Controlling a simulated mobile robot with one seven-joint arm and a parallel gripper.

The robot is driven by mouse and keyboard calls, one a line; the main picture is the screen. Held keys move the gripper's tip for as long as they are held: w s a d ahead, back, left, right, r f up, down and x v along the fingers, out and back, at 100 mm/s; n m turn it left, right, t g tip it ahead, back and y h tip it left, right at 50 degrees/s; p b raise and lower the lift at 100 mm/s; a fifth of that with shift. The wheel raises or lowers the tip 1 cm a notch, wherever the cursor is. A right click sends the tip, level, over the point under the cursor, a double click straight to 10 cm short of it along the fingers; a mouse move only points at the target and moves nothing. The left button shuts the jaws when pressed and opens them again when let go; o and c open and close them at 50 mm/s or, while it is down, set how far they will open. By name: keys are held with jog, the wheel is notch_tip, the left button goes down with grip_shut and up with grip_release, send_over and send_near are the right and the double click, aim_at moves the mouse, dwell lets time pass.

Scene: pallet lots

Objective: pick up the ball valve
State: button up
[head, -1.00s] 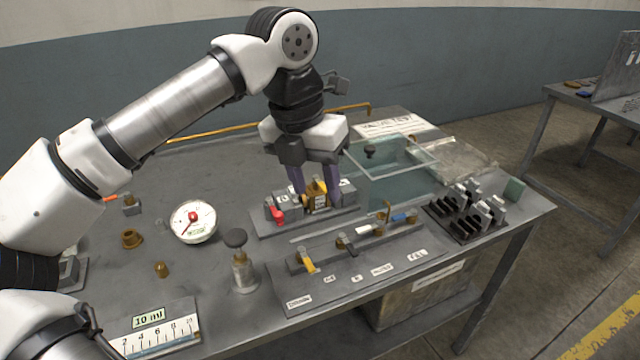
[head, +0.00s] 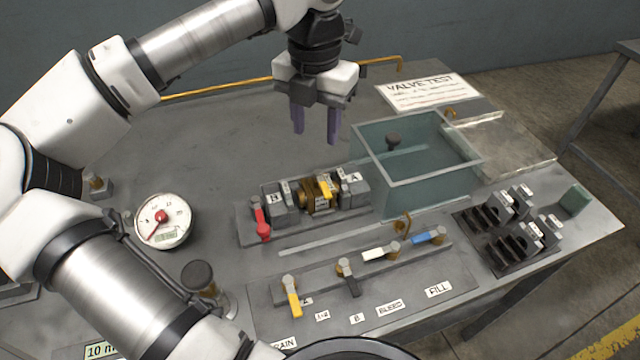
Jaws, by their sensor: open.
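The ball valve (head: 307,200) is a brass body with a yellow handle. It sits in the test fixture (head: 272,232) on the bench, between grey blocks marked B (head: 275,202) and A (head: 352,187). A red lever (head: 261,222) stands at the fixture's left end. My gripper (head: 315,130) is open and empty, with its purple fingers pointing down. It hangs above the valve in the picture, apart from it.
A clear tank (head: 430,178) stands right of the fixture. In front is a row of levers on a manifold bar (head: 320,282). A gauge (head: 163,221) and a plunger-like cylinder (head: 200,278) are at left; black racks (head: 497,240) are at right. The bench behind the fixture is clear.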

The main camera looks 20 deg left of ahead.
send_over(319, 172)
jog(key=f, duration=0.5)
jog(key=shift+w+a+f+p, duration=0.1)
jog(key=shift+w+a+p, duration=0.05)
jog(key=shift+a+p, duration=0.15)
jog(key=shift+d+f+p, duration=0.15)
jog(key=shift+f+p, duration=0.35)
jog(key=shift+f, duration=0.9)
jog(key=shift+d+f+p, duration=0.1)
jog(key=shift+f+p, duration=0.4)
jog(key=shift+f, duration=0.85)
jog(key=shift+c, duration=0.3)
grip_shut()
jog(key=shift+s, duration=0.2)
